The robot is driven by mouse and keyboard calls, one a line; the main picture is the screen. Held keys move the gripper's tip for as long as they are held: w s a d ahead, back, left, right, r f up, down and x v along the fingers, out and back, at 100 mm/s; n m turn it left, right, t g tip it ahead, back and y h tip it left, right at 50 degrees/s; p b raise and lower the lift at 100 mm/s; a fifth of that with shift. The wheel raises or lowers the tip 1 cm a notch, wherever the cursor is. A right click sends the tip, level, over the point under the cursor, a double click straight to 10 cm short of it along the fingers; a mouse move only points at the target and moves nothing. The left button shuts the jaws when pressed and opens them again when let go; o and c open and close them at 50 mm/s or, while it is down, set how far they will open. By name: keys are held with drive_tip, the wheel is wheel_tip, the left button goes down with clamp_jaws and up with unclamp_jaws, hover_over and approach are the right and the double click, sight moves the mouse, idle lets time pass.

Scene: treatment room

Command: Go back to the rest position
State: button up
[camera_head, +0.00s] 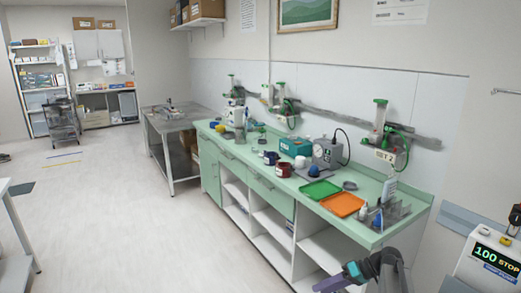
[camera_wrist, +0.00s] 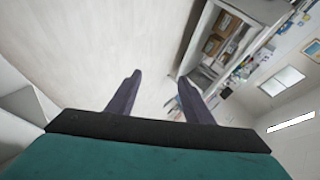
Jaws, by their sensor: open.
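My gripper (camera_wrist: 158,80) shows in the wrist view with its two dark fingers spread wide apart and nothing between them. Behind the fingers the wrist view shows pale floor and a tilted view of the room. In the head view my arm shows at the bottom right, in front of the green counter's near end. Its purple and dark end part lies low and clear of the counter top; the fingertips are hard to make out there.
A green counter (camera_head: 262,183) with open shelves runs along the right wall. A green tray (camera_head: 320,190) and an orange tray (camera_head: 343,204) lie on it. A white device (camera_head: 489,262) with a "100 STOP" display stands at the bottom right.

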drive_tip(key=s+a+f+g+h, duration=0.25)
drive_tip(key=s+a+f, duration=0.45)
drive_tip(key=s+f, duration=0.5)
drive_tip(key=s+a+f+g+h, duration=0.1)
drive_tip(key=s+a+f+g, duration=0.3)
drive_tip(key=s+a+f, duration=0.55)
drive_tip(key=s+d+f+m+h, duration=0.2)
drive_tip(key=s+d+f, duration=0.3)
drive_tip(key=s, duration=0.3)
drive_tip(key=s+d+f+m+h, duration=0.2)
drive_tip(key=s+d+f+h, duration=0.3)
drive_tip(key=s, duration=0.4)
drive_tip(key=shift+s+d+f, duration=0.15)
drive_tip(key=shift+d+f, duration=0.2)
